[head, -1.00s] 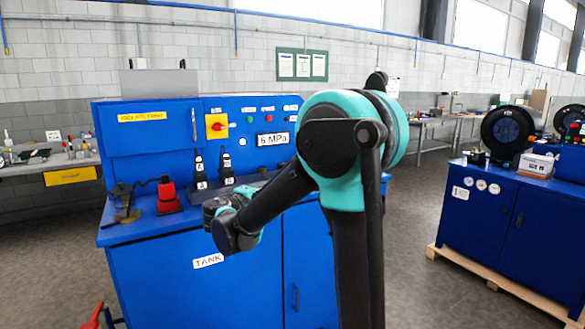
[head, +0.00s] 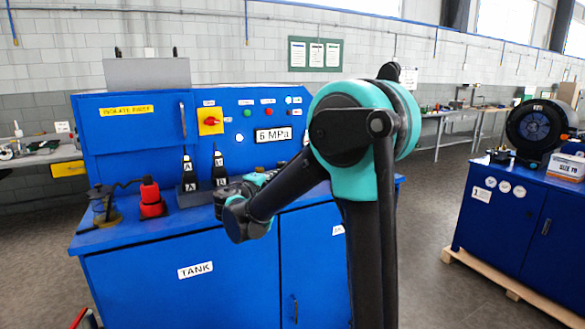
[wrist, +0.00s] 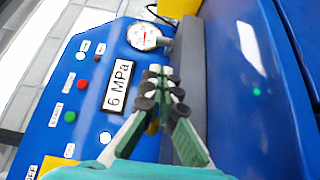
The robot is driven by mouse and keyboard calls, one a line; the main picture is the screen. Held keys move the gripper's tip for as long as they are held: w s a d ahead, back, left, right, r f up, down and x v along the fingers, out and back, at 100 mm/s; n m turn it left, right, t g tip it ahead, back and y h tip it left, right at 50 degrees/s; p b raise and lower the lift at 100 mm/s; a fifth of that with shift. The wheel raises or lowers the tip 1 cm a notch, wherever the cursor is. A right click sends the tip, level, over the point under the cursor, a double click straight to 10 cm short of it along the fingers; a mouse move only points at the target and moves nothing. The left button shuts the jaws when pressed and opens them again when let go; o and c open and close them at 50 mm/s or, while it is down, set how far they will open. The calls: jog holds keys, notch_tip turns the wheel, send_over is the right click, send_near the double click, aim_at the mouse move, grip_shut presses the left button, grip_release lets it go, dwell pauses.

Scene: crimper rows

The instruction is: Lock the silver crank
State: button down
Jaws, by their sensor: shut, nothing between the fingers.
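I cannot make out a silver crank for sure in either view. A slim silver handle (head: 182,119) stands upright at the right edge of the console's upper left door. In the wrist view a round gauge (wrist: 143,35) with a metal fitting sits beyond the fingertips. My gripper (wrist: 162,72) is shut and empty, its two fingers close together in front of the console, beside the 6 MPa label (wrist: 118,86). In the head view my forearm hides much of my gripper above the worktop, right of the black levers A (head: 188,176) and B (head: 219,170).
The blue console (head: 180,285) has a red-and-yellow switch (head: 210,121) and several buttons on its panel. A red device (head: 151,199) and a dark brass-based one (head: 102,205) stand on the worktop's left. A second blue cabinet (head: 500,222) stands right, with open floor between.

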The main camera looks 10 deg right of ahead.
jog(key=x, duration=1)
jog(key=shift+s+d, duration=0.1)
dwell(0.3)
jog(key=shift+s+d+n+t+y, duration=0.1)
jog(key=shift+d+n+t+y, duration=0.15)
jog(key=shift+n+y, duration=0.2)
